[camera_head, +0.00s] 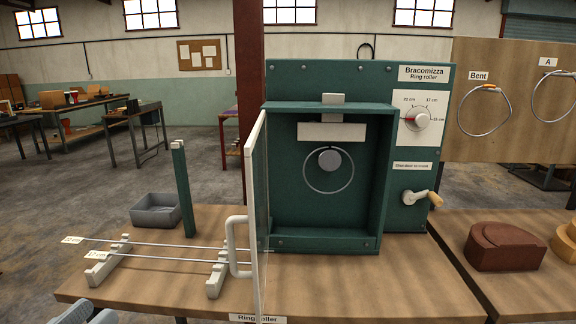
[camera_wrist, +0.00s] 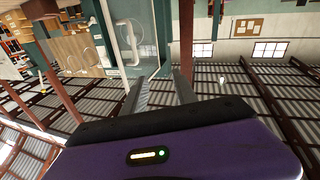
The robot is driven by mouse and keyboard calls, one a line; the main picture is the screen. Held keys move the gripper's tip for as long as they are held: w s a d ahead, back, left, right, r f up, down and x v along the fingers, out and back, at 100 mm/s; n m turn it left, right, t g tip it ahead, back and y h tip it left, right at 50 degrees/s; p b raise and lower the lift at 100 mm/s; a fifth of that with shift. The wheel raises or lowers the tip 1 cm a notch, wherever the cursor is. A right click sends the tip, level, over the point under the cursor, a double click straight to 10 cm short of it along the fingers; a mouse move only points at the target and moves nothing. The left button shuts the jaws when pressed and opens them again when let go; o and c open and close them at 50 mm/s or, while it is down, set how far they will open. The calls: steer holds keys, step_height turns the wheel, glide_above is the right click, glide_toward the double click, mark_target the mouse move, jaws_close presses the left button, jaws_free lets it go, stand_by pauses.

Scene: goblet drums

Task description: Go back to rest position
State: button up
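The green Bracomizza ring roller (camera_head: 400,240) stands on the wooden table. Its framed door (camera_head: 257,215), with a white handle (camera_head: 236,247), stands open toward me. A metal ring (camera_head: 329,191) hangs around the roller inside. My gripper (camera_head: 89,314) is only partly in the head view, at the bottom left edge, in front of the rod rack. In the wrist view its two fingers (camera_wrist: 161,88) are apart with nothing between them. The wrist view is tilted and shows the machine's door and handle at its top.
Two thin labelled rods (camera_head: 150,256) lie across white notched supports (camera_head: 108,260). Behind them are a grey bin (camera_head: 156,210) and a green post (camera_head: 183,190). A dial (camera_head: 418,119) and crank (camera_head: 421,198) sit on the machine's right. A board with rings (camera_head: 525,135) and wooden blocks (camera_head: 503,247) are farther right.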

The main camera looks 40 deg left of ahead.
steer(key=s+a+f+n+g+y, duration=0.1)
steer(key=a+f+n+g+y, duration=0.25)
steer(key=n+y, duration=0.25)
steer(key=w+d+f+n+g+y+p, duration=0.1)
steer(key=w+d+f+n+g+y, duration=0.1)
steer(key=w+d+f+g, duration=0.3)
steer(key=w+d+f+m+t+p, duration=0.15)
steer(key=d+f, duration=0.25)
steer(key=d, duration=0.4)
steer(key=w+d+f+m+t, duration=0.1)
steer(key=w+d+f+t, duration=0.15)
steer(key=d, duration=0.65)
steer(key=s+d+m+t+h+p, duration=0.2)
steer(key=d+m+t+h, duration=0.35)
steer(key=d, duration=1.95)
steer(key=s+d+f+m+g+h+p, duration=0.1)
steer(key=s+d+m+h, duration=0.4)
steer(key=d, duration=0.8)
steer(key=s+f+g+h, duration=0.1)
steer(key=s+g+h, duration=0.1)
steer(key=s+h, duration=0.1)
steer(key=shift+s+f+g, duration=0.15)
steer(key=shift+s+g, duration=0.25)
steer(key=shift+s, duration=0.3)
